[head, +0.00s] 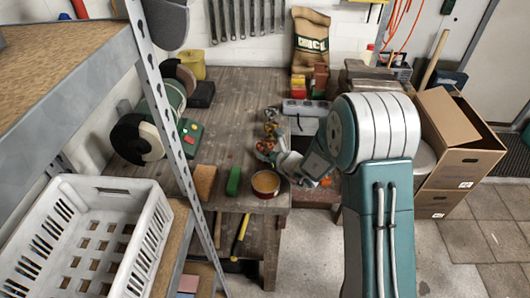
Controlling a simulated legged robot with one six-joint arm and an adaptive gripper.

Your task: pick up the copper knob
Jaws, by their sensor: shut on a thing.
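My gripper (268,153) reaches in from the right over the front right part of the workbench. It is shut on a small orange-brown thing, which looks like the copper knob (265,146). The knob is small and partly covered by the fingers. I cannot tell whether it touches the bench top or is held above it.
A small brass-and-dark object (271,128) lies just behind my gripper. A round tin (266,184), a green block (233,181) and a tan block (205,181) stand along the front edge. A bench grinder (165,110) is at left. The middle of the workbench (230,120) is clear. Cardboard boxes (460,140) stand at right.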

